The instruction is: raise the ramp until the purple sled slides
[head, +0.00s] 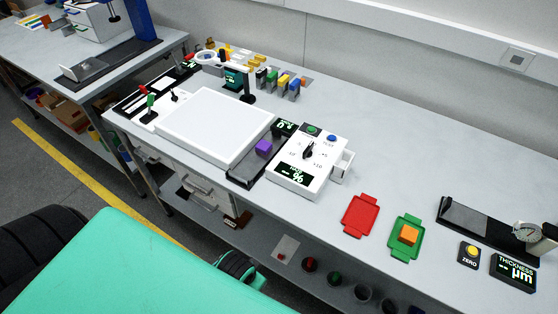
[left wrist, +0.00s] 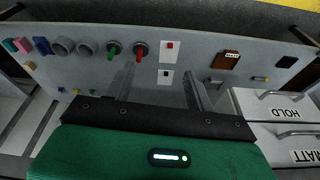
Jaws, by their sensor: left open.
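The purple sled (head: 264,147) is a small block resting on the dark ramp (head: 242,174) in the middle of the bench in the head view. The ramp looks flat or nearly flat, with a small display (head: 285,128) at its far end. My left gripper is open and empty in the left wrist view (left wrist: 158,88), facing the lower shelf. Part of its wrist (head: 237,266) shows below the bench's front edge in the head view, away from the ramp. The sled and ramp are not in the left wrist view. My right gripper is not in view.
A white panel (head: 224,125) lies left of the ramp, and a white dial box (head: 326,160) stands close on its right. A red tray (head: 360,214) and a green tray (head: 396,246) with an orange block (head: 408,235) lie farther right. The lower shelf (left wrist: 100,65) holds several small items.

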